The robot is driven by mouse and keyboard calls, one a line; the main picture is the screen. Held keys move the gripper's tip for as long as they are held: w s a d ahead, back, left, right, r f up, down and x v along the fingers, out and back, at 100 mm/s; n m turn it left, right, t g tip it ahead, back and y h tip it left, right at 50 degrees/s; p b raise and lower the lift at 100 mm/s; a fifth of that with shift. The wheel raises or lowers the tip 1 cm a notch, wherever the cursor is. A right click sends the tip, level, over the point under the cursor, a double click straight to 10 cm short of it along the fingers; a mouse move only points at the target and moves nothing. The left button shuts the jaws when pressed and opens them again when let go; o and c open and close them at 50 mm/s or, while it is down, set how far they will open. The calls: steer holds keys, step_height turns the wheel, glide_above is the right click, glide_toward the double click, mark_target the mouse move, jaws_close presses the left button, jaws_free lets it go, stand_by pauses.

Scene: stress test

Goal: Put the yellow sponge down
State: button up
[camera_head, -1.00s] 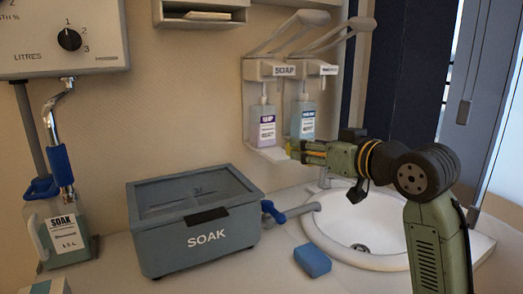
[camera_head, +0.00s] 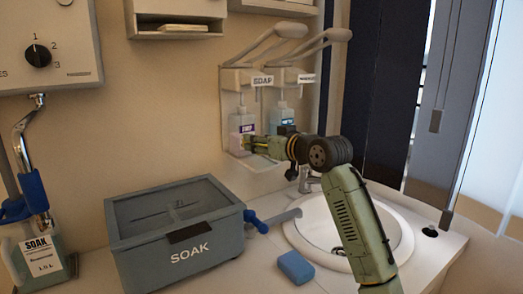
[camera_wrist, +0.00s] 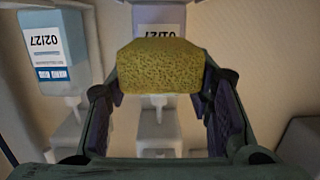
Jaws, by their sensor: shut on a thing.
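The yellow sponge (camera_wrist: 160,65) is held between the two fingers of my gripper (camera_wrist: 162,88) in the wrist view. The fingers press on its left and right sides. In the head view my gripper (camera_head: 250,144) is raised in front of the wall dispensers, in line with the lower part of the purple-labelled soap bottle (camera_head: 242,125). The sponge is hard to make out there. In the wrist view, a bottle label shows upside down just behind the sponge; I cannot tell whether they touch.
A blue sponge-like block (camera_head: 296,267) lies on the counter (camera_head: 250,280) beside the white sink (camera_head: 385,225). A grey SOAK tank (camera_head: 175,265) with a blue-handled tap stands left of it. A second bottle (camera_head: 283,118) hangs right of the soap. A jug (camera_head: 35,262) stands far left.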

step_height(320, 180, down, 4)
steer(key=b, duration=0.3)
steer(key=shift+w+r, duration=0.1)
steer(key=shift+r, duration=0.15)
steer(key=o, duration=0.9)
steer(key=shift+f, duration=0.2)
steer(key=shift+r, duration=0.2)
steer(key=b+v, duration=0.3)
steer(key=v, duration=0.9)
steer(key=shift+f+b, duration=0.1)
steer(key=shift+b, duration=0.25)
